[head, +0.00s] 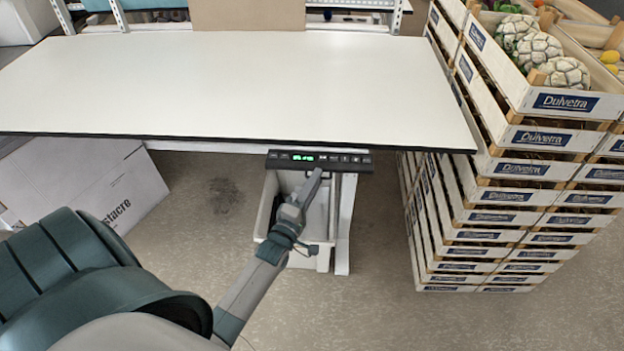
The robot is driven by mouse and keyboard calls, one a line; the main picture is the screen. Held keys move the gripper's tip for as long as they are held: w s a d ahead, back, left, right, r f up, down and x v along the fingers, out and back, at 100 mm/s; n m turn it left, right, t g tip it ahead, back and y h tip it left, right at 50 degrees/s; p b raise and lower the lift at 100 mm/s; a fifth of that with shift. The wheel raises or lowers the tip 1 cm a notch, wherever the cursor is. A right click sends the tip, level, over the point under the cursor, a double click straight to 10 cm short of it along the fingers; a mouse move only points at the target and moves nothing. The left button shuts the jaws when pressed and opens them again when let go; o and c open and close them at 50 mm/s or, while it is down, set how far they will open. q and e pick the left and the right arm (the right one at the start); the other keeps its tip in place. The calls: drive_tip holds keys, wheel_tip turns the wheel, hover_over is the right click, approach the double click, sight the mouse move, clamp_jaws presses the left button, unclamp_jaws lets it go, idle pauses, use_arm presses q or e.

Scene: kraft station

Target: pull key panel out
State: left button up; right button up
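The key panel (345,160) is a dark strip with a green lit display and a row of small buttons. It sits under the front edge of the white table (230,85), right of the table's middle, and juts out a little in front of that edge. My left gripper (313,181) reaches up to the panel's lower front edge, just right of the display. Its fingertips look close to the panel, but I cannot tell whether they touch or grip it. The finger gap is not visible from this angle. My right gripper is out of view.
Stacked wooden crates (485,231) with vegetables on top stand close to the table's right end. A white bin (266,205) and a table leg (345,225) are under the table behind my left gripper. A white box (85,185) stands at the left.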

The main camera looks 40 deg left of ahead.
use_arm(q)
drive_tip(key=shift+s, duration=0.1)
drive_tip(key=b+v, duration=0.5)
drive_tip(key=v, duration=1.2)
drive_tip(key=shift+s+f, duration=0.1)
drive_tip(key=shift+f, duration=0.05)
drive_tip(key=s+d+f+m+g+h, duration=0.1)
drive_tip(key=s+d+f+m+g, duration=0.2)
drive_tip(key=f, duration=0.9)
drive_tip(key=s+d+f+m+g+h, duration=0.1)
drive_tip(key=s+d+f+m+g, duration=0.2)
drive_tip(key=f, duration=0.9)
drive_tip(key=s+d+f+m+g+h, duration=0.1)
drive_tip(key=s+d+f+m+g, duration=0.2)
drive_tip(key=f, duration=0.9)
drive_tip(key=s+f+m+g, duration=0.4)
drive_tip(key=s+f, duration=0.5)
drive_tip(key=s, duration=0.5)
drive_tip(key=s+d+f+m+g, duration=0.1)
drive_tip(key=s+f+m+g, duration=0.4)
drive_tip(key=s, duration=0.8)
wheel_tip(320, 180, down, 5)
drive_tip(key=m, duration=0.3)
drive_tip(key=shift+s+d+f+m+g, duration=0.25)
drive_tip(key=shift+s+d+m+g, duration=0.05)
drive_tip(key=shift+s, duration=0.1)
